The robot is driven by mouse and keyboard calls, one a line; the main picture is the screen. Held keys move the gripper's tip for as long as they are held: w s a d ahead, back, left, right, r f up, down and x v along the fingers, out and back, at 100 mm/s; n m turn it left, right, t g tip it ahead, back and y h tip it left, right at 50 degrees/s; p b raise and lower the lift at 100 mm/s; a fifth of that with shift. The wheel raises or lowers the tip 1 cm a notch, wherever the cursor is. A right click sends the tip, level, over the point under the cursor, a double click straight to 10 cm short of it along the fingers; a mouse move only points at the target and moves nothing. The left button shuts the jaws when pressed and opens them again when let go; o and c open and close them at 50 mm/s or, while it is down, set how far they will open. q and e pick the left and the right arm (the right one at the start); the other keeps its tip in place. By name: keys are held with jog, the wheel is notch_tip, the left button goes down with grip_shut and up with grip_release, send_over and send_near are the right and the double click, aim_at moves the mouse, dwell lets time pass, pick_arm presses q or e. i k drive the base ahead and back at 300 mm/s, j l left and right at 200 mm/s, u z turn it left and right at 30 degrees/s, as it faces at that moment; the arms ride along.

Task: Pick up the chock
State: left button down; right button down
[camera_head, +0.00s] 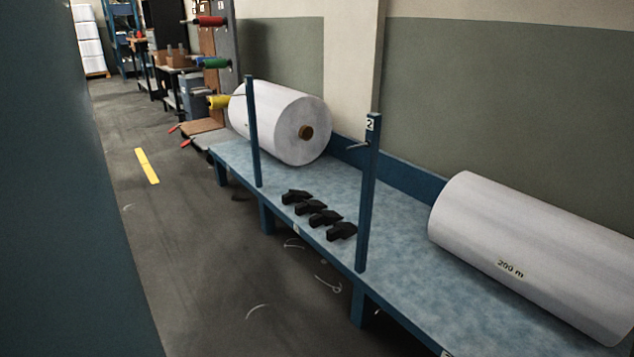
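Several black chocks lie in a row near the front edge of a low blue bench (400,254), between two upright blue posts. The nearest chock (342,231) is close to the post marked 2. The farthest chock (297,196) is nearer the far post. They are small, dark and wedge-like, and nothing touches them from above. Neither of my grippers is in view.
A white roll (285,120) with a brown core rests at the bench's far end. Another roll (530,255), labelled 200 m, lies at the right. The near post (368,195) and far post (252,135) stand at the front edge. Open floor (215,265) lies left.

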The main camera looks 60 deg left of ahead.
aim_at(343, 230)
jog(key=u, duration=2)
